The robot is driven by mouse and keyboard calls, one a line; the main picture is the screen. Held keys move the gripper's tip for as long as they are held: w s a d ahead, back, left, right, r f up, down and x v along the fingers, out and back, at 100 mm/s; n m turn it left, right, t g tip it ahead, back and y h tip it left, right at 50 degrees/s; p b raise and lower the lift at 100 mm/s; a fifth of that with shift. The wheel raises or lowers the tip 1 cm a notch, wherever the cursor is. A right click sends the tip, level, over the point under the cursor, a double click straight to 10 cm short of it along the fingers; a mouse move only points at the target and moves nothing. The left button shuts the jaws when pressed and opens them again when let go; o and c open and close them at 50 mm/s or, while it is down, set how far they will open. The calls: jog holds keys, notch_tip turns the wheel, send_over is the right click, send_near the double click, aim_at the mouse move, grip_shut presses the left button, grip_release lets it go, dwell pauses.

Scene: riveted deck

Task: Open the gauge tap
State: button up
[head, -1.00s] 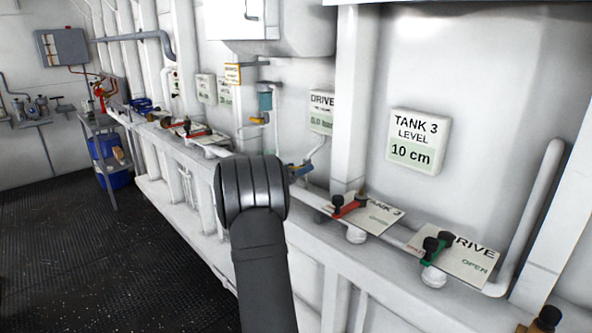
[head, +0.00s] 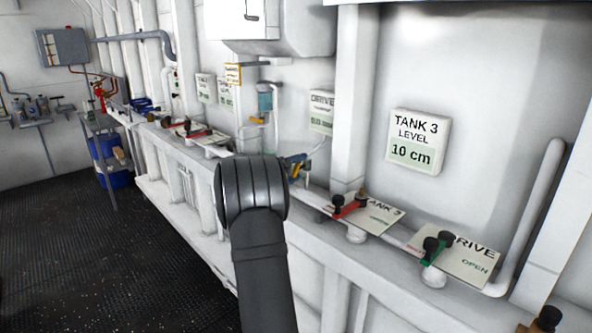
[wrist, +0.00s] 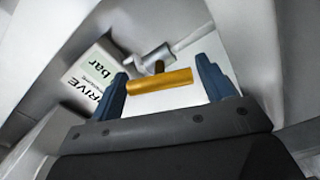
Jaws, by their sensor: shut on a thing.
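The gauge tap's yellow handle (wrist: 160,83) lies as a short bar between the two blue fingers of my gripper (wrist: 162,68) in the wrist view. My gripper is shut on this handle. A grey metal fitting (wrist: 155,54) and a dark stem show just behind it. In the head view, the blue fingers of my gripper (head: 298,162) show just beyond my dark wrist, at the wall pipe. The tap is mostly hidden there. The drive gauge sign (head: 321,111) hangs above right of the gripper; its reading is too small to tell.
The red-handled Tank 3 valve (head: 349,206) and green-handled Drive valve (head: 437,248) stand on the ledge to the right. The Tank 3 level sign (head: 417,141) reads 10 cm. More red-handled valves (head: 198,131) line the ledge to the left. A post (head: 352,90) stands close right.

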jog(key=shift+n, duration=2)
jog(key=o, duration=0.9)
jog(key=shift+a, duration=0.1)
jog(key=v, duration=1.7)
jog(key=shift+s+a, duration=0.1)
jog(key=shift+s, duration=0.05)
jog(key=x, duration=1.7)
jog(key=shift+d, duration=0.2)
